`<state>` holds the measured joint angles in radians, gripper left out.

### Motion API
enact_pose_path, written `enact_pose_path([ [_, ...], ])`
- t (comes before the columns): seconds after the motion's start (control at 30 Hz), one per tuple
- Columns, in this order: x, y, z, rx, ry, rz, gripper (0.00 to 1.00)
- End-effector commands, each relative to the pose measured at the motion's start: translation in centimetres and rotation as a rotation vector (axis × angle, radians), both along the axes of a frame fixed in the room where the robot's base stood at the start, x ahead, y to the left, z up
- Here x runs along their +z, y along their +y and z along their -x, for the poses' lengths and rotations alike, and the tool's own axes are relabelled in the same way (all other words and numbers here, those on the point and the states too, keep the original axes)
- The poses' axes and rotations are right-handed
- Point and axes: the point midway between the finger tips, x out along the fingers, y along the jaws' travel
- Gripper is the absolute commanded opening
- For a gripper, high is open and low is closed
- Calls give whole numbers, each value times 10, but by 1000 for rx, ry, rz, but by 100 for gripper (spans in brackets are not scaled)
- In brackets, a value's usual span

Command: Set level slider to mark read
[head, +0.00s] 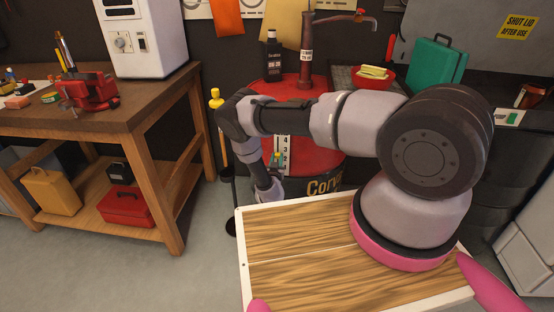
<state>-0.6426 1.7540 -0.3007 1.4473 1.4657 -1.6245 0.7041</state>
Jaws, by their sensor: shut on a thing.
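A white level scale (283,148) with dark numerals, 4 and 3 among them, stands upright on the front of a red drum (318,160). A small teal and yellow piece, which looks like the level slider (277,158), sits at the scale below those numerals. My gripper (275,172) is at the scale's lower left and is shut on the slider; its fingertips are small and partly hidden by my wrist. My arm crosses in front of the drum and hides part of it. A white label (306,56) on the hand pump has print too small to read.
A dark bottle (272,54) and the pump (307,35) stand on the drum. A yellow-topped rod (216,105) is left of my wrist. A wooden workbench (150,110) stands left; a red bowl (372,82) and teal case (434,62) sit behind. Floor between bench and drum is mostly clear.

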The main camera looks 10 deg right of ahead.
Motion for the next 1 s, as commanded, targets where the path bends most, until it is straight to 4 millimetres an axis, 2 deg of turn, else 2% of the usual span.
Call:
enact_pose_path([
  [0.37,0,1,0,2,1,0,0],
  [0.6,24,2,0,3,0,0,0],
  [0.87,24,1,0,1,1,0,0],
  [0.9,24,1,1,1,1,0,46],
  [0.93,24,1,0,1,1,0,58],
  [0.97,24,1,1,1,1,0,62],
  [1.0,24,1,0,1,1,0,62],
])
